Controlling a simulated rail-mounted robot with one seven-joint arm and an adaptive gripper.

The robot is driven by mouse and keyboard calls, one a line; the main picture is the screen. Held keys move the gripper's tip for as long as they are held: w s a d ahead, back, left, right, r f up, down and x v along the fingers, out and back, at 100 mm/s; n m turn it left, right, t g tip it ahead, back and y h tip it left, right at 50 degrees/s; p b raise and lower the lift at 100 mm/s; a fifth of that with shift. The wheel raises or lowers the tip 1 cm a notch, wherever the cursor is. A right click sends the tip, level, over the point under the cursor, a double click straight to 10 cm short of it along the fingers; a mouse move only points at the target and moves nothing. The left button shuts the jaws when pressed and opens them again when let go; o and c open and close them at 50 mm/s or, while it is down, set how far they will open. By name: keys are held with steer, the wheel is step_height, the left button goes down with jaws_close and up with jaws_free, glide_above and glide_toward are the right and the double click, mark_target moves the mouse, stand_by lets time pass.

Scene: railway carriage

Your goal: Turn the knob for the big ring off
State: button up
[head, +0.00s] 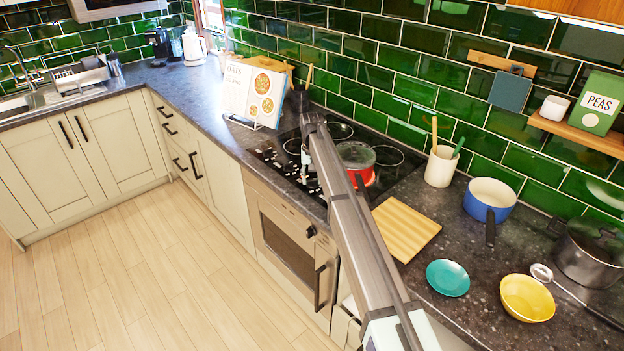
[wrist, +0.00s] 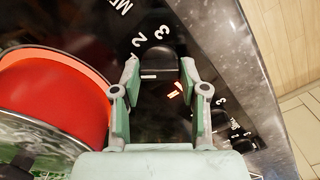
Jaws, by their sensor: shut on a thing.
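My gripper (wrist: 160,68) is shut on a round black knob (wrist: 157,58) of the hob, with one finger on each side. The knob has a pale line, and the numerals 2 and 3 show beside it. The printed label above is cut off, so I cannot read which ring it serves. A small orange indicator (wrist: 175,91) glows beside the right finger. In the head view my gripper (head: 305,163) is over the control panel at the hob's left side, and my arm hides part of the hob (head: 395,165). More knobs (wrist: 232,128) lie at lower right in the wrist view.
A red pot (head: 357,164) with a lid stands on the hob; in the wrist view its red side (wrist: 50,100) is close to the left finger. A recipe book (head: 252,95) stands left of the hob. A wooden board (head: 405,229) lies to the right.

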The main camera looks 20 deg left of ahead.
mark_target(312, 179)
steer(key=n+b, duration=0.1)
steer(key=n, duration=0.3)
steer(key=shift+f+b, duration=0.15)
steer(key=shift+b, duration=0.15)
steer(key=shift+n+b, duration=0.55)
steer(key=shift+n, duration=1.35)
steer(key=o, duration=1.1)
steer(key=shift+o, duration=0.2)
step_height(312, 179, up, 12)
